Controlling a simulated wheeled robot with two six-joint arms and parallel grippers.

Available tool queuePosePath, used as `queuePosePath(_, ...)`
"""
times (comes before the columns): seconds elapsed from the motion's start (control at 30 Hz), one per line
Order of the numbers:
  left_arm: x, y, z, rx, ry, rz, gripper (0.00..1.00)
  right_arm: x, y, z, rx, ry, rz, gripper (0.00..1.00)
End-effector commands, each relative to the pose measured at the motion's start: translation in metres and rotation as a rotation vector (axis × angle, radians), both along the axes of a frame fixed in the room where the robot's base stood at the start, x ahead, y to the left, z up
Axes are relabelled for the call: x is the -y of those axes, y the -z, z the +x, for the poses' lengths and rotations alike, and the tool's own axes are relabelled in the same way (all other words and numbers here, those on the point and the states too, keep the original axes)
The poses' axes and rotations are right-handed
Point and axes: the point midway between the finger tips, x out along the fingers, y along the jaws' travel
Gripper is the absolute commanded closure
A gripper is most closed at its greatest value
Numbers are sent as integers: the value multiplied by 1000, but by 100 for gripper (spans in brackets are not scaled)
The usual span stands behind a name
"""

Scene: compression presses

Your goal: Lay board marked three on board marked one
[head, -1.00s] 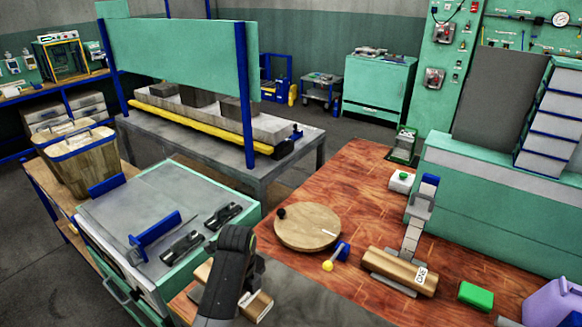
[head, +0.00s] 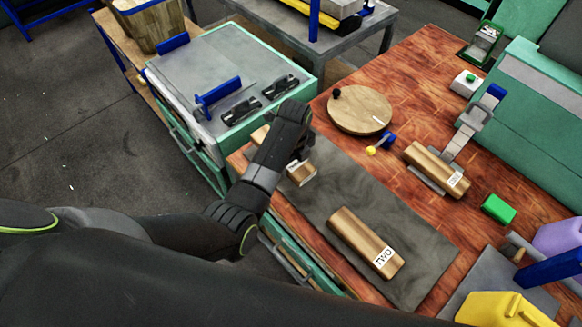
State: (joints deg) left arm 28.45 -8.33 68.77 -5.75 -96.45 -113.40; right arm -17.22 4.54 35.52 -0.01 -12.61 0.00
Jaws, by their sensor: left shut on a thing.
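A wooden board (head: 301,174) lies under my left gripper (head: 297,160), on or just above the grey mat. The gripper is shut on it and, with the wrist, hides its middle. The board's other end (head: 261,137) shows left of the wrist. A pale label is on the near end, too small to read. The board marked one (head: 430,164) sits at the right on a metal plate, under the arm of a small press (head: 474,124). The gripper is well left of it. My right gripper is not in view.
The board marked TWO (head: 358,238) lies on the grey mat (head: 412,262). A round wooden disc (head: 360,110), a blue piece with a yellow knob (head: 384,143) and a green block (head: 498,209) stand on the red-brown bench. A yellow object (head: 500,310) is at lower right.

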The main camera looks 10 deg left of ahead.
Motion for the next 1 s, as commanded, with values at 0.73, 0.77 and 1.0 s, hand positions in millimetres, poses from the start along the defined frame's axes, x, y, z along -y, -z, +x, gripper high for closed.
queuePosePath(0.73,0,57,1,4,0,0,66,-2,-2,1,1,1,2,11)
queuePosePath(0.77,0,57,1,4,0,0,66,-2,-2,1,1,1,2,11)
queuePosePath(1.0,0,60,0,3,0,-1,31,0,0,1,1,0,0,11)
